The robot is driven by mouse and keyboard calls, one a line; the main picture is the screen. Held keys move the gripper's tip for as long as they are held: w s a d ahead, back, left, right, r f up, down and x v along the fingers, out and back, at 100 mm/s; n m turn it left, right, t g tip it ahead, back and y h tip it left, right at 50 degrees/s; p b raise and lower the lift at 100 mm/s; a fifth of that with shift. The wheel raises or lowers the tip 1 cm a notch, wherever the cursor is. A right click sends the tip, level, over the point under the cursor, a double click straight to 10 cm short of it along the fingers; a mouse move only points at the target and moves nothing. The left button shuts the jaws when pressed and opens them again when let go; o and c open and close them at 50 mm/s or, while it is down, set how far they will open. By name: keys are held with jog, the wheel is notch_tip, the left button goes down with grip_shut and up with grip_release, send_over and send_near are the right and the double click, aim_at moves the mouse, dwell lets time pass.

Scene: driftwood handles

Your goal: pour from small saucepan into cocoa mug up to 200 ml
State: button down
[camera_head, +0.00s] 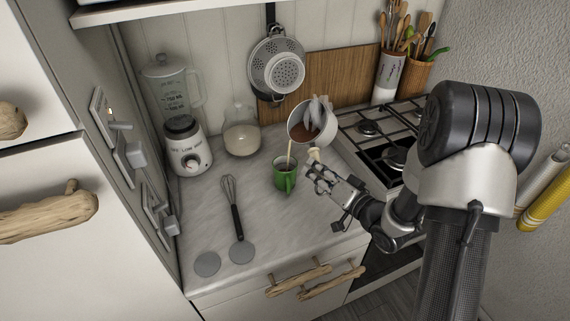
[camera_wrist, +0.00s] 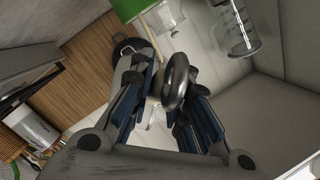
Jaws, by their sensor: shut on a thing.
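The small saucepan (camera_head: 325,122) is tilted over the counter with brown liquid (camera_head: 306,131) inside and pale wisps above it. A thin tan stream (camera_head: 290,151) runs from its lower lip down into the green cocoa mug (camera_head: 285,180), which stands upright on the counter. The liquid level inside the mug is not clear. My gripper (camera_head: 317,168) is just right of the mug, shut on the saucepan's handle (camera_head: 314,154). In the wrist view the fingers of my gripper (camera_wrist: 166,105) close around the handle, and part of the green mug (camera_wrist: 128,8) shows at the top.
A blender (camera_head: 187,145) and a glass jug (camera_head: 241,138) stand behind on the left. A whisk (camera_head: 234,205) lies left of the mug, near two grey discs (camera_head: 207,263). The stove (camera_head: 390,145) is at right. The front counter right of the discs is clear.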

jog(key=shift+d+r+n+b, duration=0.15)
jog(key=shift+n+b, duration=0.3)
jog(key=shift+n, duration=0.35)
dwell(2.0)
